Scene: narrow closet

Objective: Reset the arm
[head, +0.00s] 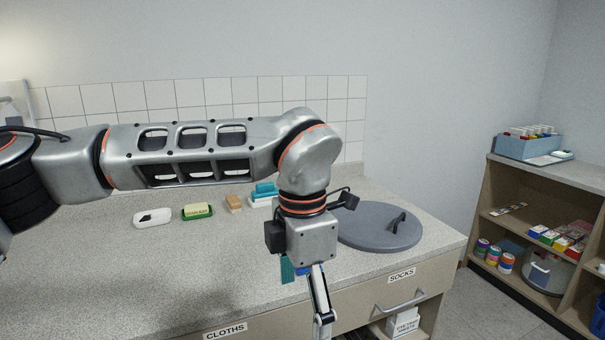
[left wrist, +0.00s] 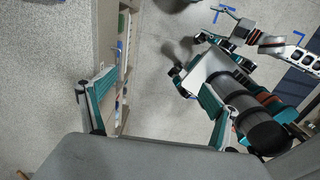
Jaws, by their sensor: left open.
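My left arm reaches in from the left across the head view and bends down at the wrist. My left gripper (head: 305,298) points downward in front of the counter's front edge, near the drawers. In the left wrist view the left gripper (left wrist: 155,100) has its two teal-lined fingers wide apart with nothing between them. In the head view its fingertips are partly cut off by the lower edge. What seems to be my right arm shows at the upper right of the left wrist view; its gripper (left wrist: 212,36) is too small to read.
The speckled counter (head: 190,270) bears a grey round lid (head: 375,232), a white soap dish (head: 152,217), a green dish (head: 198,212) and sponges (head: 264,190). A SOCKS drawer (head: 375,305) is below. A stocked shelf (head: 560,180) stands right.

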